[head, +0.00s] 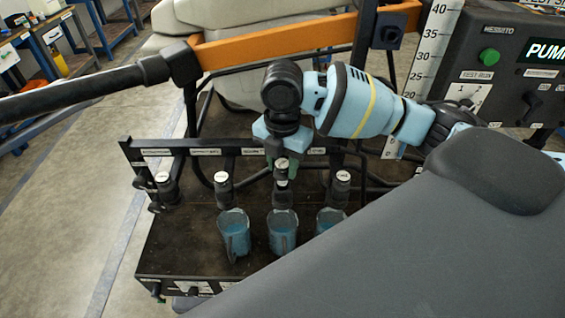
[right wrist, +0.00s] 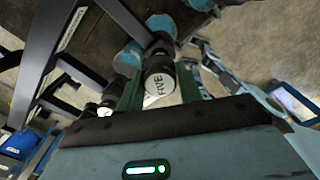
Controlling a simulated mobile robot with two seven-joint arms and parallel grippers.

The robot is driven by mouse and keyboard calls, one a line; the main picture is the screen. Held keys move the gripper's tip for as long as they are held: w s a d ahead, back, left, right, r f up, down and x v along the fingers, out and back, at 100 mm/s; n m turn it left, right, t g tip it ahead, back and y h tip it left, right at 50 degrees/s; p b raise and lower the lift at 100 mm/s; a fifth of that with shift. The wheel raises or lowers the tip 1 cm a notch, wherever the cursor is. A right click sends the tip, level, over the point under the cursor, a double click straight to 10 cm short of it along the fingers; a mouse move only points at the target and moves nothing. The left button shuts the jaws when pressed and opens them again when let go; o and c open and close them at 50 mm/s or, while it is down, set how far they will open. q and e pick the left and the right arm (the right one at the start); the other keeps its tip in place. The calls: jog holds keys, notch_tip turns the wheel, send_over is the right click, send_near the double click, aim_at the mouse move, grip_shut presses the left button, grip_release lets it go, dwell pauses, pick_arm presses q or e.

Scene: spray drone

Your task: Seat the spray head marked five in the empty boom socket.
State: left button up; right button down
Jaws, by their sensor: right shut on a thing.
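My right gripper (head: 281,168) points down at the boom (head: 200,147), between two fitted spray heads. It is shut on the spray head marked five (head: 281,164), a black body with a white cap. In the right wrist view the cap (right wrist: 160,88) reads FIVE and sits between the green fingers (right wrist: 158,92). The held head is in line with the boom position above the middle beaker (head: 282,233). A black piece shows just under it; I cannot tell whether the head is touching or inside the socket. My left gripper is out of view.
Other white-capped heads stand on the boom at left (head: 164,182), centre left (head: 222,183) and right (head: 341,180). Beakers with blue liquid (head: 234,236) stand below, close together. A control panel (head: 500,65) and a scale (head: 430,50) are at upper right. Open floor lies left.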

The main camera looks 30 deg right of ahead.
aim_at(283, 176)
jog(key=shift+f, duration=2.05)
jog(key=c, duration=0.9)
grip_release()
jog(key=shift+o, duration=0.2)
jog(key=shift+r, duration=3.95)
